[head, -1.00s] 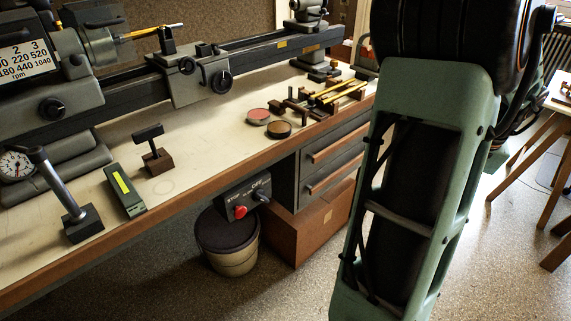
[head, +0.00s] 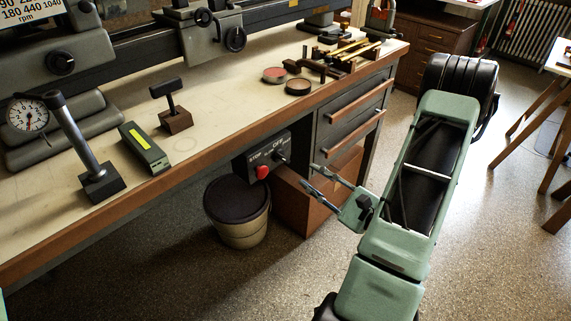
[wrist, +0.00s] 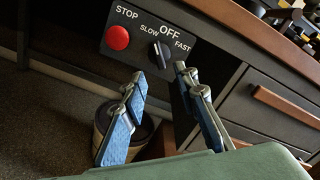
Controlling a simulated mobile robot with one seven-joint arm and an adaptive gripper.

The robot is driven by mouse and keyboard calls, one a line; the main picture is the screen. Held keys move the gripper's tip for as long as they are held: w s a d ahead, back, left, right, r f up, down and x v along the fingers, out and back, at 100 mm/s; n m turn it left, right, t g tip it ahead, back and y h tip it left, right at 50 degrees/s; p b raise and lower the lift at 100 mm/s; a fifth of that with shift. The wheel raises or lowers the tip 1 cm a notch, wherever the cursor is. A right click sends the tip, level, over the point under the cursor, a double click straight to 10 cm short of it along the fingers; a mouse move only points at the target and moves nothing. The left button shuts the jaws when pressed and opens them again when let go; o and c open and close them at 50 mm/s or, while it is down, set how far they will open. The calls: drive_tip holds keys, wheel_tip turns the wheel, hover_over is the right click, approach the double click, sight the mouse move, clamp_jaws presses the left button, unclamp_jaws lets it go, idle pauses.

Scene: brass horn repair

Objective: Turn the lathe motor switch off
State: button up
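The lathe motor switch is a dark rotary knob (wrist: 160,54) on a grey control panel (wrist: 124,19) under the bench edge. In the wrist view the panel reads STOP, SLOW, OFF and FAST, with a red stop button (wrist: 118,38) left of the knob. I cannot tell for sure which label the knob points to. The panel also shows in the head view (head: 256,157). My gripper (head: 309,175) is open and empty, just right of and in front of the panel. In the wrist view its blue-padded fingers (wrist: 159,73) are spread below and either side of the knob, apparently apart from it.
The wooden bench edge (head: 215,138) runs above the panel. A bin (head: 239,230) stands below it, and a brown box (head: 300,205) and drawers (head: 350,112) are beside it. A dial gauge, several tools and two round tins lie on the bench. Open floor lies in front.

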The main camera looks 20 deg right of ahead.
sight(287, 161)
drive_tip(key=b+x, duration=0.1)
drive_tip(key=x, duration=0.8)
drive_tip(key=shift+w+a, duration=0.1)
drive_tip(key=shift+w, duration=0.05)
drive_tip(key=shift+c, duration=0.3)
clamp_jaws()
